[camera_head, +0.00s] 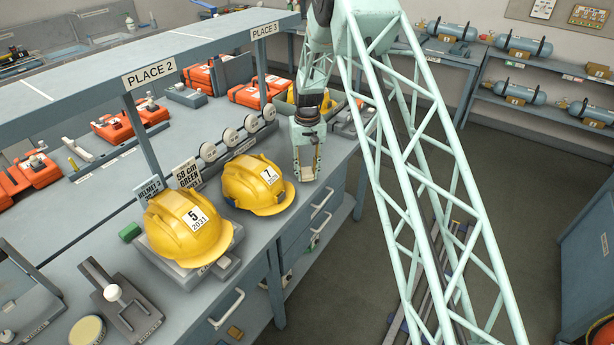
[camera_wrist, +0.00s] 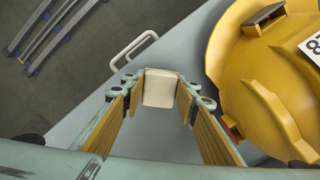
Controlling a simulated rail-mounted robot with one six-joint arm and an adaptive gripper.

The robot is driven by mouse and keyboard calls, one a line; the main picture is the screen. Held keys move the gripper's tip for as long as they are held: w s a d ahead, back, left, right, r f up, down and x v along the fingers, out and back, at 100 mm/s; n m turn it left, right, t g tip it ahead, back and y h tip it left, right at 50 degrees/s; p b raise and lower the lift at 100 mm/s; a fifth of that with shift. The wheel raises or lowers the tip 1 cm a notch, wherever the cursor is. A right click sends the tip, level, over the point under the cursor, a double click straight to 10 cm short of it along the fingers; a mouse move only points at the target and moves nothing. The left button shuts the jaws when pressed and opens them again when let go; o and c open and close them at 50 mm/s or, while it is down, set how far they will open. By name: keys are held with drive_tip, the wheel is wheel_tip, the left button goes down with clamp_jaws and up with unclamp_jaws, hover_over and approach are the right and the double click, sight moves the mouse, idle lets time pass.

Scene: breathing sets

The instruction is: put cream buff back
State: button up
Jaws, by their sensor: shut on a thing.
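My gripper (camera_head: 307,168) points down over the bench, right of the yellow helmet marked 7. In the wrist view its fingers (camera_wrist: 160,94), with tan inner pads, are shut on a small cream block with rounded edges (camera_wrist: 160,86), which I take to be the cream buff. The block sits between the fingertips, near the bench edge. In the head view only a pale bit shows between the fingers. I cannot tell whether the block touches the bench top.
The yellow helmet marked 7 (camera_head: 255,184) stands close left of my gripper; another marked 5 (camera_head: 187,226) sits on a stand. Round white discs (camera_head: 229,137) line up behind. A drawer handle (camera_wrist: 133,48) juts from the bench front. A round cream-topped item (camera_head: 87,331) lies lower left.

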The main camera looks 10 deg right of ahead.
sight(307, 172)
drive_tip(key=shift+f, duration=0.75)
drive_tip(key=shift+f, duration=0.15)
drive_tip(key=o, duration=0.8)
wheel_tip(307, 172, up, 11)
drive_tip(key=shift+f, duration=0.15)
drive_tip(key=shift+r, duration=0.8)
drive_tip(key=shift+r, duration=0.1)
